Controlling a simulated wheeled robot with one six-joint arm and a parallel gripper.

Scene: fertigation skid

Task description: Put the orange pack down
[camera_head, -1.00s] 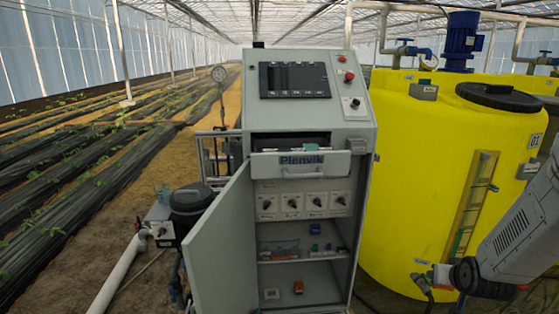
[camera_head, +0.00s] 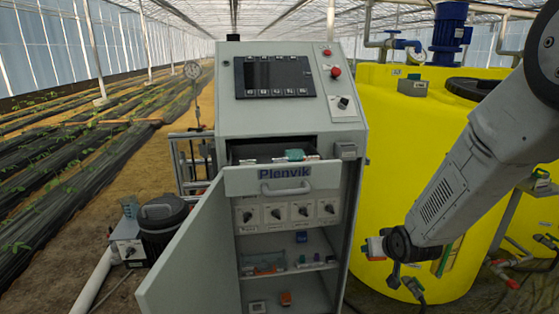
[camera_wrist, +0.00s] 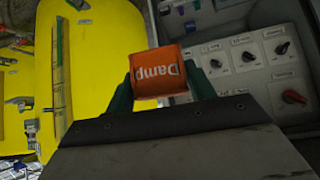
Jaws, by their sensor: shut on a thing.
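The orange pack (camera_wrist: 157,72), a small block with "Damp" printed on it upside down, sits between the green fingers of my gripper (camera_wrist: 160,88) in the wrist view. My gripper is shut on it and holds it in the air. In the head view my gripper (camera_head: 374,247) is right of the grey cabinet (camera_head: 352,190), in front of the yellow tank (camera_head: 395,150).
The cabinet door (camera_head: 185,255) stands open to the left. Inside are a row of knobs (camera_head: 276,213), a shelf (camera_head: 290,271) with small items, and a small orange item (camera_head: 285,298) at the bottom. A dark pump (camera_head: 163,220) stands left. Hoses and fittings (camera_head: 413,288) are low on the right.

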